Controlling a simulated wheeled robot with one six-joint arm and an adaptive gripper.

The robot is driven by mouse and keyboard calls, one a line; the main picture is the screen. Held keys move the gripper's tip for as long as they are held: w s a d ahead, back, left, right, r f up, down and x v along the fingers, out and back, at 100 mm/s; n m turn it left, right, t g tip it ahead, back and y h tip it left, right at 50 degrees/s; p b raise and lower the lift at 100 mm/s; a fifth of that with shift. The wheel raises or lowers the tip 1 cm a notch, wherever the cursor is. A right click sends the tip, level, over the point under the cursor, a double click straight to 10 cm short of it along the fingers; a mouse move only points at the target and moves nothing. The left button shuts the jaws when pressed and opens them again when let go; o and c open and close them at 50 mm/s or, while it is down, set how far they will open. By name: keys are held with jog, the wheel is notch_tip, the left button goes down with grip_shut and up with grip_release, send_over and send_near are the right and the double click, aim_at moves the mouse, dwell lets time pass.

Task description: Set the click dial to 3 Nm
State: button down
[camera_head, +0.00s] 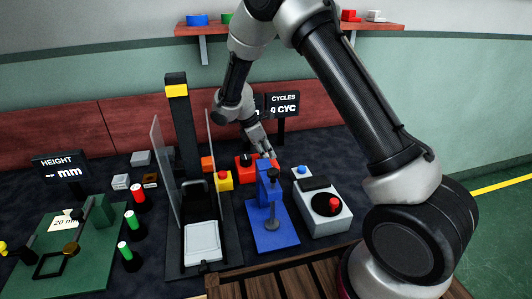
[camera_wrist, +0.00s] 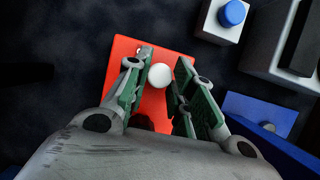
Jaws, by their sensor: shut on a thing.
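A red box (camera_head: 243,168) stands on the dark table, right of the middle press stand; it fills the centre of the wrist view (camera_wrist: 125,52). A round white knob (camera_wrist: 160,76), which looks like the click dial, sits on it. My gripper (camera_head: 264,152) reaches down over the box from above. In the wrist view my gripper (camera_wrist: 165,75) has its green-padded fingers on both sides of the white knob, shut on it. No dial marks are readable. A dark round part (camera_wrist: 142,122) on the red box is partly covered by my gripper.
A small box with a blue button (camera_head: 301,171) is close on the right. A tall black press with clear panels (camera_head: 181,130) stands left.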

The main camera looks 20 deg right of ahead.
dwell(0.4)
jog(key=c, duration=1.2)
grip_release()
jog(key=shift+c, duration=0.2)
jog(key=v, duration=1.2)
